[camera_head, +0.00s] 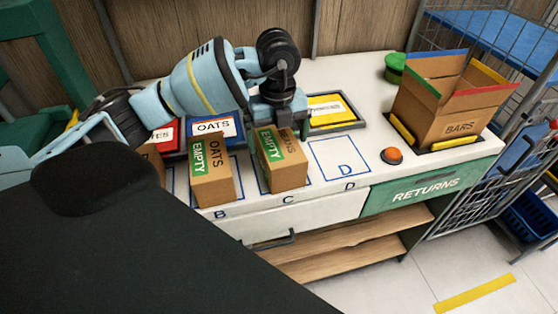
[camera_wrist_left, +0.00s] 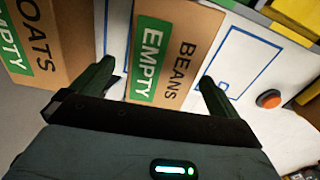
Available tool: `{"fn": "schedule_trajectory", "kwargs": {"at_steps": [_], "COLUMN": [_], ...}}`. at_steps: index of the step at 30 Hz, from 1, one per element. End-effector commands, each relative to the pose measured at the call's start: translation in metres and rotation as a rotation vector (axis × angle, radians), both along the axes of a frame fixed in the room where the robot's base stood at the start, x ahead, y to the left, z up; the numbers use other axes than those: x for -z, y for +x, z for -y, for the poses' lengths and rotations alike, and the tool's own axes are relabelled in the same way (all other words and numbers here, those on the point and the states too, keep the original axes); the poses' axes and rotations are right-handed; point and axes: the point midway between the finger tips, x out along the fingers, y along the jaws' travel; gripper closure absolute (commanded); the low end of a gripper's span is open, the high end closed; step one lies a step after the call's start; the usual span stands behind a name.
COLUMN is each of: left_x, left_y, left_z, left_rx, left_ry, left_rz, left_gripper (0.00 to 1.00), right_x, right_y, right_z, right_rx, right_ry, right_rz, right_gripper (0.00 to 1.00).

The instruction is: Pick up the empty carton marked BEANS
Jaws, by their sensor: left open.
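The brown BEANS carton (camera_head: 288,177) stands on the white counter at spot C, with a green EMPTY label on its face. My left gripper (camera_head: 278,108) is over the carton's top, pointing down, and hides part of that top. In the left wrist view the carton (camera_wrist_left: 185,62) lies between the two open fingers of my left gripper (camera_wrist_left: 157,80). A gap shows beside each finger there, and I cannot tell whether either touches the carton. My right gripper is not in view.
An OATS carton (camera_head: 212,185), also marked EMPTY, stands close on the left at spot B. Spot D (camera_head: 338,160) is bare. Further right are a red button (camera_head: 391,155) and an open BARS box (camera_head: 440,122). A yellow tray (camera_head: 335,112) lies behind.

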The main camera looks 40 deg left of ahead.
Motion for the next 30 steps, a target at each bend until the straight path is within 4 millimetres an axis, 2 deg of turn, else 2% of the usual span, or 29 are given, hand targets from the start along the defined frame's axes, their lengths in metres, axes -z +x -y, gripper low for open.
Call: {"fn": "schedule_trajectory", "kwargs": {"at_steps": [10,20,30], "left_x": [0.044,0.05,0.05], "left_y": [0.004,0.004,0.004], "left_z": [-0.001,-0.001,-0.001], "left_rx": [0.0,0.0,0.001], "left_ry": [0.0,0.001,0.001], "left_rz": [-0.004,0.0,-0.001], "left_gripper": [0.0,0.0,0.43], "right_x": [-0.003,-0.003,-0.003], "right_y": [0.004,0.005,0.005], "right_z": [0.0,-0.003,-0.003], "right_rx": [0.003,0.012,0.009], "right_ry": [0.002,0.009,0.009], "right_rz": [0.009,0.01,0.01], "right_gripper": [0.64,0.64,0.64]}}
